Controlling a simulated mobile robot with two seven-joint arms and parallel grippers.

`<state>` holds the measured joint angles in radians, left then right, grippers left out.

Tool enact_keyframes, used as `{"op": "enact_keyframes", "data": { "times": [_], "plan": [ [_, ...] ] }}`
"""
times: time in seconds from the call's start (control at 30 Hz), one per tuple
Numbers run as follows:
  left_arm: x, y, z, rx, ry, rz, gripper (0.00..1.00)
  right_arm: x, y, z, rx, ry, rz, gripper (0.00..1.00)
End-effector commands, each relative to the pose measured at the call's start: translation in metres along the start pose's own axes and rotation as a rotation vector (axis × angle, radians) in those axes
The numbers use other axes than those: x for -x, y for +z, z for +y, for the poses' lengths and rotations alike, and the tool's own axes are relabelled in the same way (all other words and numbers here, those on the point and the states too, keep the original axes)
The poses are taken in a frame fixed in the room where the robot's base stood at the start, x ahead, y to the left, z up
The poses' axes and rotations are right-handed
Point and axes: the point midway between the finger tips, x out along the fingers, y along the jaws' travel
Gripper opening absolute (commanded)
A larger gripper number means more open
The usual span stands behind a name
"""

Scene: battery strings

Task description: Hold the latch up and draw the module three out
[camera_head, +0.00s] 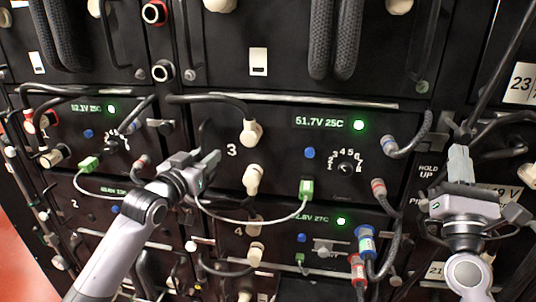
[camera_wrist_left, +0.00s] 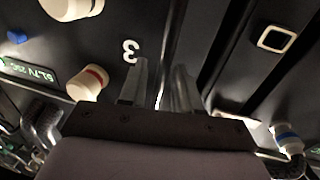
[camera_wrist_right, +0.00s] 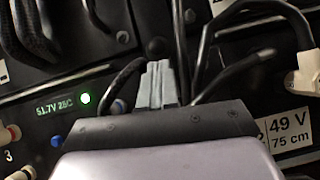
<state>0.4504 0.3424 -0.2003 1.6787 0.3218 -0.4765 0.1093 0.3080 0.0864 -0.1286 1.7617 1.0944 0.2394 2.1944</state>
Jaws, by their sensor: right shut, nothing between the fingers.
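Module three (camera_head: 280,160) is a black box front with a white 3, a green-lit 51.7V 25C display and a dial. It sits in the rack between other modules. My left gripper (camera_head: 210,162) is at its left edge, beside the 3. In the left wrist view its fingers (camera_wrist_left: 160,90) stand apart, with nothing clearly between them. My right gripper (camera_head: 460,160) is at the post right of the module, beside the HOLD UP label (camera_head: 430,170). Its fingers (camera_wrist_right: 157,85) are together and empty. I cannot make out the latch; the gripper may hide it.
Cream connectors (camera_head: 252,133) stick out at the module's left side. A grey-ringed cable plug (camera_head: 390,147) is at its right. A thin cable with a green plug (camera_head: 306,187) loops below my left gripper. Dark cables hang close around my right gripper.

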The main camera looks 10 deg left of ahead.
Motion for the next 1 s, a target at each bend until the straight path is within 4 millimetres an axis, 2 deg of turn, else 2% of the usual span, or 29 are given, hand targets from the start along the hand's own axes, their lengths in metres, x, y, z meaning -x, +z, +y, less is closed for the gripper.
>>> {"op": "enact_keyframes", "data": {
  "times": [0.03, 0.2, 0.27, 0.3, 1.0],
  "plan": [
    [-0.0002, -0.0008, 0.0002, 0.0, 0.0, 0.0, 0.32, -0.0046, 0.0091, -0.0016, 0.0, -0.005, -0.021, 0.0],
    [0.0, -0.0008, 0.0002, 0.0, 0.0, 0.0, 0.32, -0.0046, 0.0091, -0.0016, 0.0, -0.005, -0.021, 0.0],
    [0.0001, -0.0008, 0.0001, 0.0, 0.0, 0.0, 0.13, -0.0046, 0.0091, -0.0016, 0.0, -0.005, -0.021, 0.0],
    [0.0001, -0.0009, 0.0001, 0.0, 0.0, 0.0, 0.0, -0.0046, 0.0091, -0.0016, 0.0, -0.005, -0.021, 0.0],
    [0.0004, -0.0006, 0.0004, 0.0, 0.001, 0.0, 0.0, -0.0046, 0.0091, -0.0016, 0.0, -0.005, -0.021, 0.0]
  ]
}}
